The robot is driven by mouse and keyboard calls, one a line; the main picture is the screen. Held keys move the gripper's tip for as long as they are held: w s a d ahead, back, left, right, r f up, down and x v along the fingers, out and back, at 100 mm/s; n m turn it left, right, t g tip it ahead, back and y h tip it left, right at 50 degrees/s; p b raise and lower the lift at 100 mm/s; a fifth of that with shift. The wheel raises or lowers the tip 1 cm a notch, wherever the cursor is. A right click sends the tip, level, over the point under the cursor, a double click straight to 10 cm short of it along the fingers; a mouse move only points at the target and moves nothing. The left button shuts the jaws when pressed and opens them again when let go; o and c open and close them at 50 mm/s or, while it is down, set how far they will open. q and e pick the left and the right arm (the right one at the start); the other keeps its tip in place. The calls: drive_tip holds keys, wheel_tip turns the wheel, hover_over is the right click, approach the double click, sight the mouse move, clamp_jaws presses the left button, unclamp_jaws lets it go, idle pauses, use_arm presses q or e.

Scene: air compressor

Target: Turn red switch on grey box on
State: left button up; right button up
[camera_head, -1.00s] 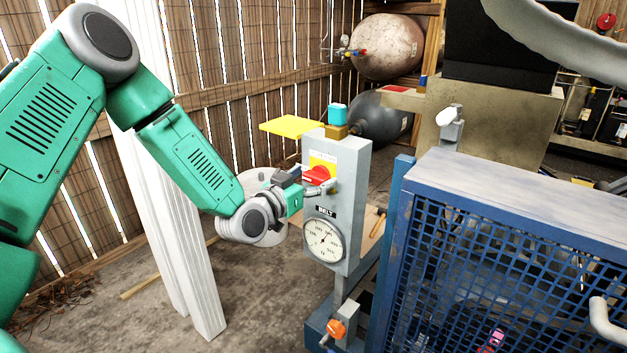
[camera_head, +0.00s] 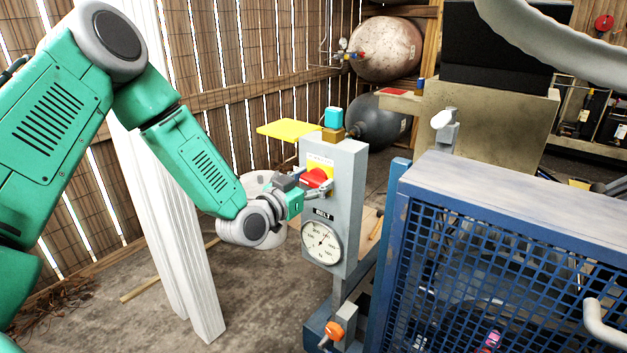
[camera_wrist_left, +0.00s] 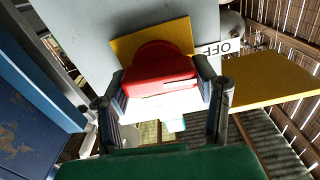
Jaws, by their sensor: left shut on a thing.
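The grey box (camera_head: 346,205) stands upright on a post, with a round gauge (camera_head: 321,242) low on its front. The red switch (camera_head: 316,178) sits on a yellow plate high on that front. My left gripper (camera_head: 312,190) is at the switch. In the left wrist view the red switch (camera_wrist_left: 160,75) lies between the two fingers of my left gripper (camera_wrist_left: 163,97), which is shut on it. An "OFF" label (camera_wrist_left: 222,47) shows beside the yellow plate there. My right gripper is not in view.
A blue mesh cage (camera_head: 500,260) stands close on the right of the box. A yellow panel (camera_head: 290,129) juts out at the box's upper left. An orange knob (camera_head: 334,330) is below. White posts (camera_head: 180,230) stand behind my left arm.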

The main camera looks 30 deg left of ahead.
use_arm(q)
drive_tip(key=m, duration=0.2)
drive_tip(key=m+p, duration=0.1)
drive_tip(key=m, duration=0.1)
drive_tip(key=shift+s+d+f, duration=0.1)
drive_tip(key=shift+f, duration=0.1)
drive_tip(key=m, duration=0.4)
drive_tip(key=shift+d+f+m+p, duration=0.1)
drive_tip(key=shift+f+m+p, duration=0.05)
drive_tip(key=shift+m+p, duration=0.2)
drive_tip(key=m, duration=0.3)
drive_tip(key=shift+f+m, duration=0.15)
drive_tip(key=shift+m, duration=0.1)
drive_tip(key=shift+s+d+f+m+b, duration=0.1)
drive_tip(key=shift+m+b, duration=0.1)
drive_tip(key=shift+m, duration=1)
drive_tip(key=shift+f+m+b, duration=0.1)
drive_tip(key=shift+m+b, duration=0.05)
drive_tip(key=shift+m, duration=1.05)
drive_tip(key=o, duration=1.2)
drive_tip(key=shift+r, duration=0.15)
drive_tip(key=shift+r, duration=0.1)
